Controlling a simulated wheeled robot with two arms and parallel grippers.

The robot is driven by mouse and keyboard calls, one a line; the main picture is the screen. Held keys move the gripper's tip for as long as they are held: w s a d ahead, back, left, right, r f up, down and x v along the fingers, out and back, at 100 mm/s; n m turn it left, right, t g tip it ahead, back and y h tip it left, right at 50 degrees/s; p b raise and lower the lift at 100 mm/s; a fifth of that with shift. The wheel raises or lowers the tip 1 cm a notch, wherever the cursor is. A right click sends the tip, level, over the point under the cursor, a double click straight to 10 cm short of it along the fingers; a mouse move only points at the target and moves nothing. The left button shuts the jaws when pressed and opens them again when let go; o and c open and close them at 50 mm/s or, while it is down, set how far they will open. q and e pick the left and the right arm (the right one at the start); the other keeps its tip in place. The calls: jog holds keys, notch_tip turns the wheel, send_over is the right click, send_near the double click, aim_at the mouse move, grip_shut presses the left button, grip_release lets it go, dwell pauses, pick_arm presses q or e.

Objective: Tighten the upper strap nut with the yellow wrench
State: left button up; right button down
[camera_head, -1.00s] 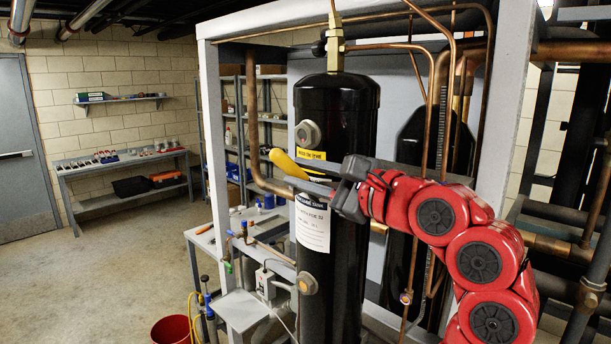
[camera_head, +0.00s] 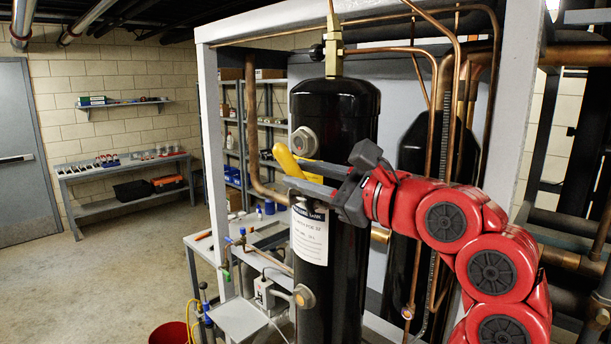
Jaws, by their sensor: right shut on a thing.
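The yellow wrench (camera_head: 287,161) shows as a yellow end at the tips of my right gripper (camera_head: 308,178). The gripper is shut on it, with its two grey fingers pointing left across the front of the black tank (camera_head: 337,112). The fingers and the tank's outline hide much of the wrench, and I cannot make out its jaw. A round metal fitting (camera_head: 304,141) sits on the tank just above the fingers. I cannot clearly pick out the upper strap nut. My left gripper is not in view.
A grey frame post (camera_head: 213,130) stands left of the tank. Copper pipes (camera_head: 433,100) run close behind and right of my gripper. A white label (camera_head: 309,235) is on the tank below. A bench (camera_head: 205,245) and a red bucket (camera_head: 168,333) stand lower left; open floor lies beyond.

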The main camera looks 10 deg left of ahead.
aim_at(279, 146)
jog(key=shift+s+a+r+p, duration=0.15)
jog(key=shift+r+p, duration=0.25)
jog(key=shift+r, duration=0.25)
jog(key=shift+s+a+r, duration=0.2)
jog(key=shift+s+r, duration=0.05)
jog(key=shift+r, duration=0.1)
jog(key=shift+r+p, duration=0.1)
jog(key=shift+p, duration=0.2)
jog(key=shift+s+a+r+p, duration=0.15)
jog(key=shift+s+r+p, duration=0.2)
jog(key=shift+r, duration=0.2)
jog(key=shift+s+a+r+p, duration=0.4)
jog(key=shift+s+r, duration=0.25)
jog(key=shift+s, duration=0.1)
jog(key=shift+s+a+r+p, duration=0.25)
jog(key=shift+r+p, duration=0.3)
jog(key=shift+r, duration=0.1)
